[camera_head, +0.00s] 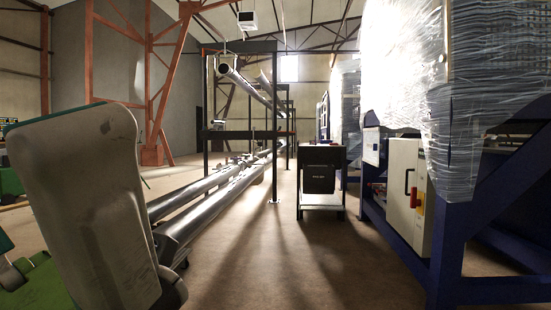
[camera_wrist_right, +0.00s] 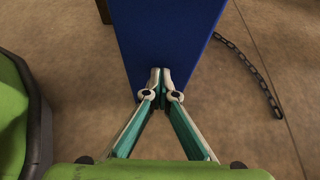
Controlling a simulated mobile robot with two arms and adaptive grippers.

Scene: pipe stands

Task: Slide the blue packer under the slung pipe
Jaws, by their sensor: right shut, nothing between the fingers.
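In the right wrist view, the blue packer (camera_wrist_right: 168,35) is a flat blue piece reaching up past the top edge and narrowing towards my gripper. My right gripper (camera_wrist_right: 160,78) is shut and empty, its fingertips together at the packer's near end. I cannot tell whether they touch it. In the head view, long metal pipes run away from me on a dark rack. An upper pipe (camera_head: 238,77) hangs at an angle near a hook and may be the slung pipe. The packer cannot be made out there. My left gripper is not in view.
Lower pipes (camera_head: 210,200) run along the left. A dark bin (camera_head: 319,178) on a trolley stands mid-aisle, and a blue-framed machine (camera_head: 400,240) fills the right. The aisle floor between is clear. A chain (camera_wrist_right: 250,68) lies on the floor in the wrist view.

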